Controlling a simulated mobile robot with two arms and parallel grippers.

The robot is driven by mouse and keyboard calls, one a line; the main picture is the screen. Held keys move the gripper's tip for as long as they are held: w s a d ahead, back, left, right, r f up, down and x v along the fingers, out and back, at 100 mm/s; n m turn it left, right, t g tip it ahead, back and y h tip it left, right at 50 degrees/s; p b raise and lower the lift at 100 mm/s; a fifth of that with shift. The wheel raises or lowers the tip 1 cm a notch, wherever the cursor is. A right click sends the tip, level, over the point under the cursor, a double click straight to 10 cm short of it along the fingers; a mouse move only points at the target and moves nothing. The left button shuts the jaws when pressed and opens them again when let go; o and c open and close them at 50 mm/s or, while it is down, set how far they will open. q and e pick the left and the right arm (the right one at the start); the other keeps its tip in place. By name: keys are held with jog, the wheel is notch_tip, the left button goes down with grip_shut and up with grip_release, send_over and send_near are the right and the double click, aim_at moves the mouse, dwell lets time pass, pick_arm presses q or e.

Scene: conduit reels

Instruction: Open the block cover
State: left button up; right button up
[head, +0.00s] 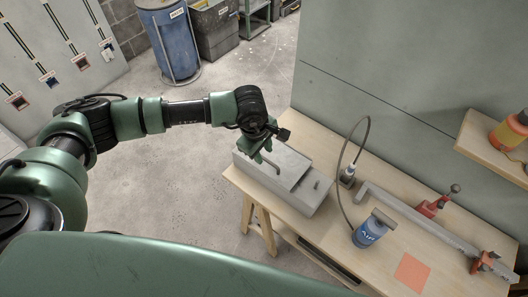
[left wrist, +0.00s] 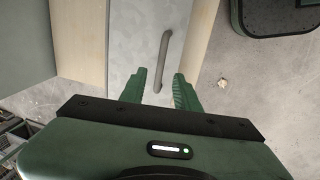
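The grey block (head: 308,198) sits at the left end of the wooden workbench. Its flat grey cover (head: 288,168) lies on top and looks shut. A dark bar handle (head: 268,166) is on the cover; it also shows in the left wrist view (left wrist: 162,62), running lengthwise on the grey surface (left wrist: 134,45). My left gripper (head: 263,152) is over the cover at the handle. In the left wrist view its green fingers (left wrist: 160,76) are open, with the handle's near end in line with the gap between them. Contact cannot be told. My right gripper is out of view.
On the bench (head: 335,225) to the right are a blue air can (head: 370,231), a looped cable (head: 343,150), a grey bar (head: 420,218) with red clamps, and an orange square (head: 411,272). A grey wall (head: 400,80) stands behind. Open floor (head: 165,210) lies left of the bench.

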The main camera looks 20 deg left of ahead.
aim_at(274, 156)
pick_arm(q)
jog(key=shift+w+d+f, duration=0.1)
jog(key=shift+w+f, duration=0.05)
jog(key=shift+f, duration=0.5)
jog(key=shift+w+d+f, duration=0.1)
jog(key=shift+f, duration=0.55)
grip_shut()
dwell(0.5)
